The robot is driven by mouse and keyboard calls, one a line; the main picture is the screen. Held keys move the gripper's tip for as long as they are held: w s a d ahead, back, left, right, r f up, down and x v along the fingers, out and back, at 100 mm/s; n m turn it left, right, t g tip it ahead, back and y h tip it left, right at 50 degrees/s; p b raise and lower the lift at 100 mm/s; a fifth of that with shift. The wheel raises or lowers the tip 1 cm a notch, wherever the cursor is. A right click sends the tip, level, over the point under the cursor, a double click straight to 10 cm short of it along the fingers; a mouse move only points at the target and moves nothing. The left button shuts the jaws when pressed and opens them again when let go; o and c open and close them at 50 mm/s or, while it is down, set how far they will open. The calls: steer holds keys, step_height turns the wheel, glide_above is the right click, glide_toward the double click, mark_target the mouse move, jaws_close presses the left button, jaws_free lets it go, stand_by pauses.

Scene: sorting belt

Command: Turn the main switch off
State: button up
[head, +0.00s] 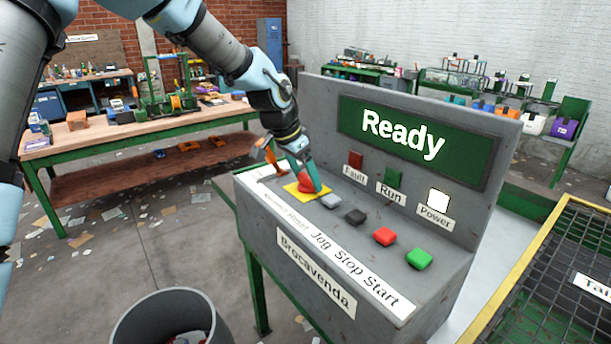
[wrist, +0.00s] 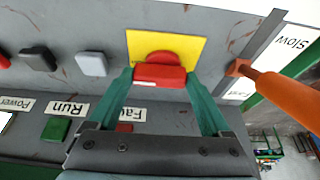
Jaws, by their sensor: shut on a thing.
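The main switch is a red rotary knob (head: 306,184) on a yellow plate (head: 291,188), at the far left end of the grey control panel (head: 265,225). In the wrist view the red knob (wrist: 160,74) lies between my two teal fingertips, with the yellow plate (wrist: 190,46) behind it. My gripper (wrist: 160,76) is shut on the knob's bar, which runs across from finger to finger. In the head view my gripper (head: 309,178) partly hides the knob. The power lamp (head: 438,198) is lit white, and the display (head: 418,138) reads "Ready".
Grey, black, red and green buttons (head: 419,258) line the panel beside the knob. An orange lever (wrist: 275,88) with a Slow label stands close to my right finger in the wrist view. A grey bin (head: 170,310) stands in front, and a yellow-edged mesh (head: 545,290) is at right.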

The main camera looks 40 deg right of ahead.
steer(key=shift+b, duration=0.3)
steer(key=shift+f+n+b, duration=0.2)
steer(key=shift+n+b, duration=0.4)
steer(key=shift+b, duration=0.15)
steer(key=n+t+b, duration=0.1)
steer(key=n+b, duration=0.1)
steer(key=b, duration=0.1)
steer(key=shift+s+d, duration=0.1)
steer(key=shift+s, duration=0.05)
steer(key=n+t+b, duration=0.1)
steer(key=n+b, duration=0.1)
steer(key=b, duration=0.1)
steer(key=n+t+y+b, duration=0.1)
steer(key=n+b, duration=0.2)
steer(key=shift+s+d+n, duration=0.15)
steer(key=shift+n, duration=0.15)
steer(key=n+b, duration=0.1)
steer(key=n, duration=0.1)
steer(key=n+t+y+b, duration=0.1)
steer(key=n, duration=0.1)
steer(key=shift+d+r+n, duration=0.15)
steer(key=shift+n, duration=0.15)
steer(key=shift+d+r+n+t+y, duration=0.15)
steer(key=shift+n+y, duration=0.35)
steer(key=shift+n, duration=0.6)
steer(key=shift+a+f+n+t+y, duration=0.1)
steer(key=shift+n+t+y, duration=0.3)
steer(key=shift+n, duration=0.7)
steer(key=shift+g, duration=0.25)
